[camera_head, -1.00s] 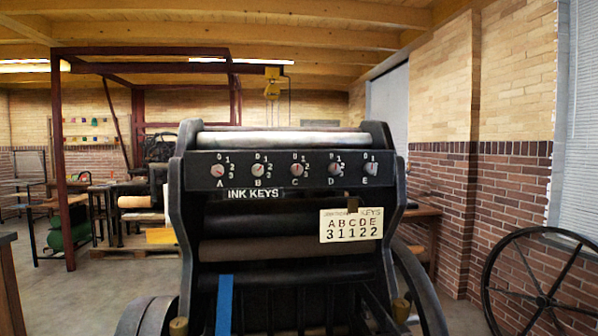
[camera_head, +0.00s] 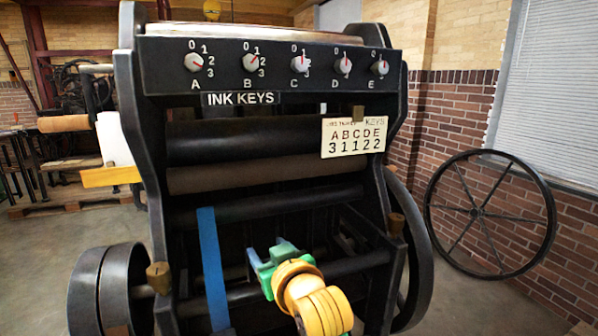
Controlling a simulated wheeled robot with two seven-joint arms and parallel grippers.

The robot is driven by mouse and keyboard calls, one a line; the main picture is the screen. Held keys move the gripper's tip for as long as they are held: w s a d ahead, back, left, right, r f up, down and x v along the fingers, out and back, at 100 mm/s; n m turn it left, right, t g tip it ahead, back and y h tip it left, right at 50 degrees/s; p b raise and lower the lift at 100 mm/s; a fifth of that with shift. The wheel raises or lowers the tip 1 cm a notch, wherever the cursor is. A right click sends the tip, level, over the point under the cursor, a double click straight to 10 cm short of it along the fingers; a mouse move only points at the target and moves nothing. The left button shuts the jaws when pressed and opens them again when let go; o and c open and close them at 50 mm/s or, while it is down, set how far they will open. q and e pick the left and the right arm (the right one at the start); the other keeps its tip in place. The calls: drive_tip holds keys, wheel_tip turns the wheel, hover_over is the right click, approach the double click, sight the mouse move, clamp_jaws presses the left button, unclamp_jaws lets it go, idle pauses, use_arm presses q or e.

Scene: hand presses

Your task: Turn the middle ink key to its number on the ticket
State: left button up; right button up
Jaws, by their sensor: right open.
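The press has a black panel with a row of round grey ink keys over the letters A to E. The middle ink key C (camera_head: 300,64) has a red pointer mark that looks roughly upright, near the 0 and 1; its exact setting is too small to tell. The ticket (camera_head: 353,136) hangs below the right end of the panel and reads A B C D E over 3 1 1 2 2, so C has 1. My right gripper (camera_head: 271,255), green with a yellow wrist, is open and empty, well below the keys in front of the lower press. My left gripper is out of view.
Keys B (camera_head: 250,63) and D (camera_head: 342,66) stand close on either side of C. Black rollers (camera_head: 265,140) and a blue strap (camera_head: 212,265) lie below the panel. A large spoked wheel (camera_head: 476,214) stands at the right wall.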

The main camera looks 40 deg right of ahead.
wheel_tip(320, 180, up, 18)
drive_tip(key=s+d+m+t+h, duration=0.2)
drive_tip(key=d+t, duration=0.1)
drive_tip(key=t, duration=0.1)
drive_tip(key=m+t+h, duration=0.2)
drive_tip(key=m, duration=0.1)
approach(302, 66)
drive_tip(key=w, duration=0.2)
drive_tip(key=p+x, duration=0.1)
drive_tip(key=x, duration=0.1)
drive_tip(key=p+x, duration=0.1)
drive_tip(key=x, duration=0.2)
drive_tip(key=p+x, duration=0.1)
drive_tip(key=x, duration=0.1)
drive_tip(key=shift+d+r, duration=0.3)
drive_tip(key=shift+r, duration=0.15)
drive_tip(key=shift+w, duration=0.15)
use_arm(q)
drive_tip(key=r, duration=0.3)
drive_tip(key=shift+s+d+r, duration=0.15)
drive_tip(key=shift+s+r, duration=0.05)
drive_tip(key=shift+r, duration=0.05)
use_arm(e)
clamp_jaws()
